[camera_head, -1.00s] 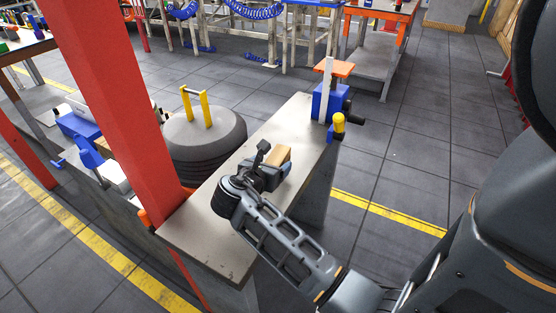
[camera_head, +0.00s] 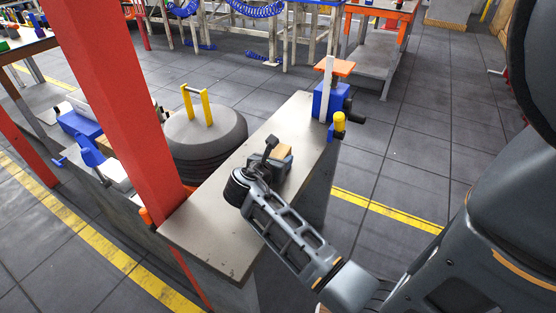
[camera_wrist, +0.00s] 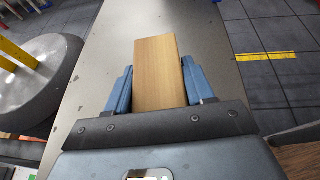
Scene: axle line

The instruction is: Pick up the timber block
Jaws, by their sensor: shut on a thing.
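The timber block (camera_wrist: 160,72) is a light brown wooden piece. In the wrist view it lies between the two blue fingers of my gripper (camera_wrist: 158,88), which are shut on its sides. In the head view the block (camera_head: 284,151) shows just past my gripper (camera_head: 277,161), over the grey bench top (camera_head: 208,222). Its lower part is hidden by the gripper. I cannot tell whether the block touches the bench top or is a little above it.
A blue vise-like device (camera_head: 327,100) with a yellow-topped handle (camera_head: 339,122) stands at the bench's far end. A dark round stack with a yellow handle (camera_head: 206,137) stands left of the bench. A red post (camera_head: 115,95) rises at the bench's left edge.

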